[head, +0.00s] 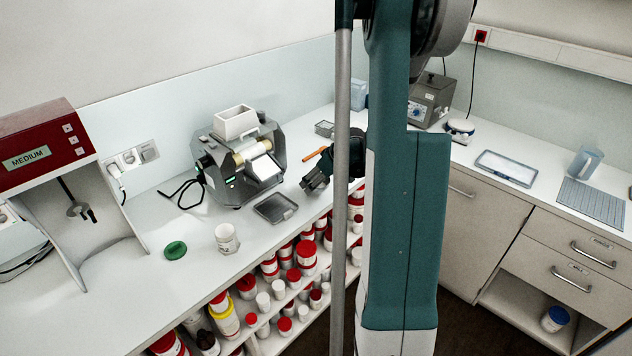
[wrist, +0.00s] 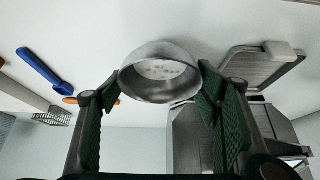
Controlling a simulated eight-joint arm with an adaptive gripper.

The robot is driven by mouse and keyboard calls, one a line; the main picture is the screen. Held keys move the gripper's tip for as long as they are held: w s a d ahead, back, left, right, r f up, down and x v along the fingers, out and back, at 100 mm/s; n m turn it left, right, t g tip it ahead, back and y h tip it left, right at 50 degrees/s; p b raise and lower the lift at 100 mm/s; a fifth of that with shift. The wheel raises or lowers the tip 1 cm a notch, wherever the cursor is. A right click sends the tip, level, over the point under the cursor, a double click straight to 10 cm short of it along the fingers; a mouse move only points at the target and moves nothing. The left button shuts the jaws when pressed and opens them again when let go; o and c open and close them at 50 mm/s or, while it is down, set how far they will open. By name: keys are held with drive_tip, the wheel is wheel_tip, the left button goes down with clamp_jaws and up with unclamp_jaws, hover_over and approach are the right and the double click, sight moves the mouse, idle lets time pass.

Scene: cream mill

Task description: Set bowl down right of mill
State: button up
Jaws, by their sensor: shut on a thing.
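The mill (head: 238,160), a grey machine with a white hopper on top, stands on the white counter in the head view. Part of it shows at the lower right of the wrist view (wrist: 205,130). My gripper (head: 308,184) is right of the mill, low over the counter. In the wrist view my gripper (wrist: 162,88) is shut on the metal bowl (wrist: 158,72), with one green-padded finger on each side of its rim. The bowl has pale speckles inside. I cannot make out the bowl in the head view, nor tell whether it touches the counter.
A grey tray (head: 275,207) lies in front of the mill. An orange-handled tool (head: 316,153) and a wire basket (head: 324,128) are behind my gripper. A blue spatula (wrist: 40,68) shows in the wrist view. A white jar (head: 227,239) and green lid (head: 175,250) stand left.

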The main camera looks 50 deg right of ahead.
idle(0.3)
drive_tip(key=w+d+r+p, duration=0.1)
drive_tip(key=w+d+r, duration=0.2)
drive_tip(key=d+r, duration=0.5)
drive_tip(key=shift+w+r, duration=0.2)
drive_tip(key=shift+w, duration=0.15)
drive_tip(key=shift+f, duration=0.1)
drive_tip(key=shift+f, duration=3.05)
drive_tip(key=shift+f, duration=1.85)
drive_tip(key=shift+f, duration=0.2)
drive_tip(key=o, duration=0.9)
